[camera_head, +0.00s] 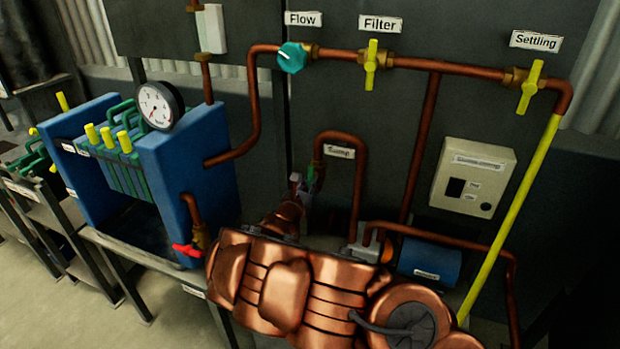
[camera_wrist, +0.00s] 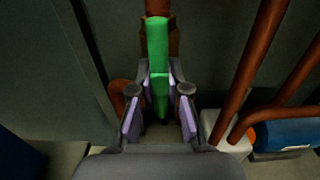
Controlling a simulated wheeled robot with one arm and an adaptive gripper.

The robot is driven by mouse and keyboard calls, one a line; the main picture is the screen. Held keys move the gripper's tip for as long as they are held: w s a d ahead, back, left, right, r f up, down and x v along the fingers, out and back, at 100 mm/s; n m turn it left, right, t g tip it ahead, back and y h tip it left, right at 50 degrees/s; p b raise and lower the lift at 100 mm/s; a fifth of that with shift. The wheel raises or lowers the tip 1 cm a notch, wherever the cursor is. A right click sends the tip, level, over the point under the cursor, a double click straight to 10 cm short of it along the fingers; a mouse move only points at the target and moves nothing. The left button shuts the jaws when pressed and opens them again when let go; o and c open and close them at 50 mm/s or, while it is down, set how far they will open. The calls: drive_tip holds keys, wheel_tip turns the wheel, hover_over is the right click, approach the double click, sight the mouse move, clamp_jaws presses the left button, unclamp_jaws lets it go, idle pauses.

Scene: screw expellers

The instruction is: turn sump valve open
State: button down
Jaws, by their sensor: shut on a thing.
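The sump valve has a green lever handle (camera_wrist: 158,48), seen in the wrist view as an upright bar in front of a copper pipe (camera_wrist: 158,8). In the wrist view my gripper (camera_wrist: 161,84) has its two fingers on either side of the handle's lower part and is shut on it. In the head view the gripper (camera_head: 304,186) is small and partly hidden behind my arm, below and left of the "Sump" label (camera_head: 340,152). The valve body is mostly hidden there.
Yellow-handled Filter (camera_head: 371,62) and Settling (camera_head: 530,86) valves and a teal Flow knob (camera_head: 292,57) sit on the upper pipe. A blue filter press (camera_head: 184,165) stands left, with a red valve handle (camera_head: 186,250). A blue motor (camera_head: 430,262) and bent copper pipes crowd the right.

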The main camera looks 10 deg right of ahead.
drive_tip(key=n+p, duration=0.2)
drive_tip(key=n, duration=0.4)
drive_tip(key=shift+d, duration=0.2)
drive_tip(key=c, duration=1.7)
unclamp_jaws()
drive_tip(key=shift+n, duration=1.5)
drive_tip(key=o, duration=1.1)
drive_tip(key=shift+a, duration=0.15)
drive_tip(key=shift+s+a+r, duration=0.1)
drive_tip(key=shift+s+a, duration=0.4)
drive_tip(key=shift+s, duration=0.05)
drive_tip(key=shift+v, duration=5.3)
